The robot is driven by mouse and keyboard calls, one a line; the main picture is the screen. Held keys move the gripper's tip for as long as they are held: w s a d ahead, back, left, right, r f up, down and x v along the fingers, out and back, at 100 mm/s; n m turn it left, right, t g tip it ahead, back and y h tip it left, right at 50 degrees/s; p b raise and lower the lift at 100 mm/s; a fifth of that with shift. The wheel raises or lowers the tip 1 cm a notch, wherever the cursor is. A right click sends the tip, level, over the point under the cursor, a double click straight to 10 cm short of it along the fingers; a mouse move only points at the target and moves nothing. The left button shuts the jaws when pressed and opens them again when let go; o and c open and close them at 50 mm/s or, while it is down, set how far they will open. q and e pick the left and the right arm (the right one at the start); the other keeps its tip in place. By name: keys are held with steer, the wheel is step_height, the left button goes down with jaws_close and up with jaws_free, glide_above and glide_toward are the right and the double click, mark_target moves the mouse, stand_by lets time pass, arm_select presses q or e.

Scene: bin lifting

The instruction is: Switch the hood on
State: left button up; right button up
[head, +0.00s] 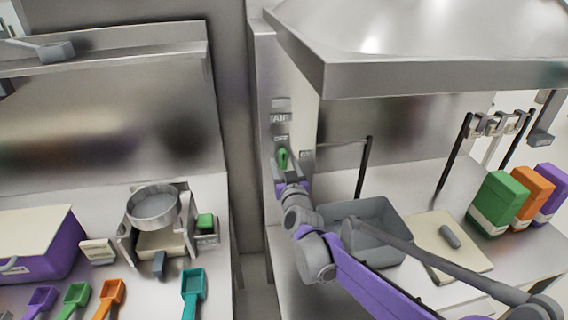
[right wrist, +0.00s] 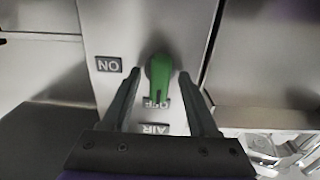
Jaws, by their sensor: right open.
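The hood (head: 420,76) is a large metal canopy at the top right of the head view. Its green switch handle (head: 282,158) sits on a grey panel left of the hood, below the labels AIR and OFF. In the right wrist view the handle (right wrist: 160,78) points at the OFF label, with the ON label (right wrist: 109,64) to its left. My right gripper (right wrist: 160,76) is open, its fingers on either side of the handle. Contact cannot be told. In the head view my right gripper (head: 287,178) is at the panel, partly covering the handle's lower end. My left gripper is not in view.
A grey bin (head: 395,211) and a cutting board (head: 458,262) are on the right counter, below my right arm. Green (head: 494,201), orange and purple boxes stand at far right. The left counter holds a purple bin (head: 66,240), a sieve (head: 153,207) and several coloured scoops.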

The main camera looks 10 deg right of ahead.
jaws_close()
stand_by(0.3)
steer(key=shift+m, duration=0.3)
steer(key=m, duration=0.3)
steer(key=shift+m, duration=0.4)
steer(key=m+p, duration=0.1)
steer(key=m, duration=0.3)
steer(key=m+p, duration=0.2)
steer(key=m, duration=0.3)
steer(key=shift+w+r+m, duration=0.1)
steer(key=shift+m, duration=0.3)
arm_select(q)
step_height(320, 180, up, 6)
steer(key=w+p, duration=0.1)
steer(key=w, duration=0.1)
arm_select(e)
steer(key=shift+m, duration=1.9)
